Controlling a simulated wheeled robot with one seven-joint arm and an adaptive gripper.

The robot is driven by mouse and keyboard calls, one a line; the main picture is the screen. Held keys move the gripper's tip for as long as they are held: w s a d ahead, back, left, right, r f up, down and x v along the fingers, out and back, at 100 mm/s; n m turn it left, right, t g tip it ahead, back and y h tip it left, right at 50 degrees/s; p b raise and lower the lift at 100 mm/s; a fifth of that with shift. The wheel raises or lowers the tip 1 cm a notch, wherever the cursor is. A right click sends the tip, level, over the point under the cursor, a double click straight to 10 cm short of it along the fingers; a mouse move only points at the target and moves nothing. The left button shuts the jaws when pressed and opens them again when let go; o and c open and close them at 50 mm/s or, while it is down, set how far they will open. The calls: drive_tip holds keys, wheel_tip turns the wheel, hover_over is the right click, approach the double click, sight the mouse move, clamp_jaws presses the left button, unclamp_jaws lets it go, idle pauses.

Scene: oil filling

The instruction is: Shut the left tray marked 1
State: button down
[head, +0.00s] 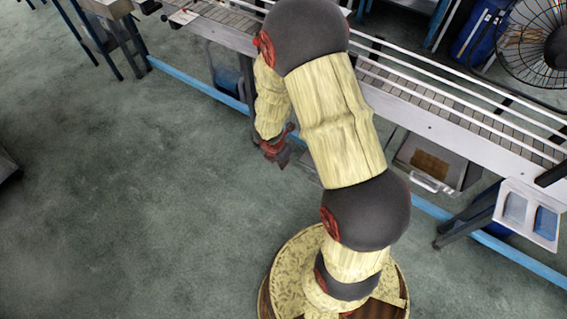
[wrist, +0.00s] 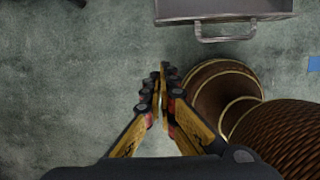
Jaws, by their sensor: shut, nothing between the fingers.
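An open metal tray (head: 441,157) with a pale handle (head: 431,183) juts out under the conveyor, right of my arm in the head view. A brown patch shows inside it. A grey tray (wrist: 222,8) with its handle (wrist: 227,33) facing me is at the top of the wrist view, cut by the frame edge. I cannot read a number 1 on any tray. My gripper (head: 280,158) hangs over the floor, left of the open tray and apart from it. In the wrist view its fingers (wrist: 162,82) are together, with nothing between them.
The long conveyor (head: 410,90) runs across the back, with a blue rail (head: 425,205) low along it. A white double bin (head: 530,213) hangs at the right, and a fan (head: 545,42) stands behind. Open green floor (head: 120,200) lies to the left.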

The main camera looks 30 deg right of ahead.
drive_tip(key=w+d+f+b, duration=0.2)
drive_tip(key=d+f+b, duration=0.3)
drive_tip(key=f, duration=0.4)
drive_tip(key=shift+w+d+f+b, duration=0.2)
drive_tip(key=shift+d+f+b, duration=0.15)
drive_tip(key=shift+d, duration=0.15)
